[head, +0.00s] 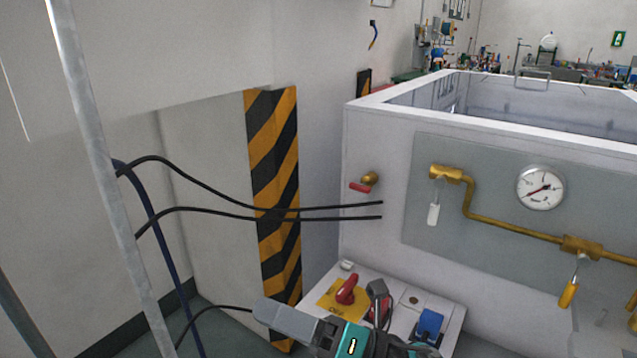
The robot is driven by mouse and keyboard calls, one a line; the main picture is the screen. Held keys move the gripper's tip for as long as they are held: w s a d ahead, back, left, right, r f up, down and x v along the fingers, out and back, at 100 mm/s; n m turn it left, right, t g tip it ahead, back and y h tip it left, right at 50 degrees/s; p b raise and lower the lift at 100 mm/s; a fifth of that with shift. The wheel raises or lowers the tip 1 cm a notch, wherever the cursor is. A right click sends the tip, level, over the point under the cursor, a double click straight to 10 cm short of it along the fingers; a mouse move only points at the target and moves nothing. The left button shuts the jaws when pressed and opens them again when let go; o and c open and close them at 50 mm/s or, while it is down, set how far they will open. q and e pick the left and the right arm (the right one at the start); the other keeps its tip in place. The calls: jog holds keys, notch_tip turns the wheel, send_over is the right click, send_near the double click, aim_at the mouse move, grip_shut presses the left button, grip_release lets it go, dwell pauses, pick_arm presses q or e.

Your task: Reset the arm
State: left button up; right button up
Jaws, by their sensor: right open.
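My right gripper (378,308) is low in the head view, near the bottom edge, in front of the small control box (450,316). It is open, and I see nothing held in it. The teal and grey parts of my right arm come in at the bottom edge and hide the lower front of the box. The exact outline of the fingers is hard to separate from the controls behind them. My left gripper is not in view.
A red rotary switch (347,290) on a yellow plate and a blue part (430,322) are on the box. A pressure gauge (540,188) and brass pipe (510,228) line the panel. Black cables (215,198) and a grey pole (100,170) stand left.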

jog(key=w+d+f+m+t+h+p, duration=0.1)
jog(key=d+f+m+t+h, duration=0.5)
jog(key=m, duration=0.7)
jog(key=w+d+f+m+t+h+p, duration=0.15)
jog(key=d+f+m+t+h, duration=0.45)
jog(key=m, duration=0.7)
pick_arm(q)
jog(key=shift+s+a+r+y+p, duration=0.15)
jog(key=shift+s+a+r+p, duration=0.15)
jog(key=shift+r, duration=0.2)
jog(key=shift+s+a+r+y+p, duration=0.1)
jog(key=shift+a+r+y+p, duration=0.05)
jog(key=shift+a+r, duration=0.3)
pick_arm(e)
jog(key=s+d+f+m+g+h, duration=0.6)
jog(key=s+d+f+m+h, duration=0.1)
jog(key=s+d+f+m, duration=0.4)
jog(key=shift+f, duration=0.3)
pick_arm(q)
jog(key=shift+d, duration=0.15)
pick_arm(e)
jog(key=shift+a, duration=0.1)
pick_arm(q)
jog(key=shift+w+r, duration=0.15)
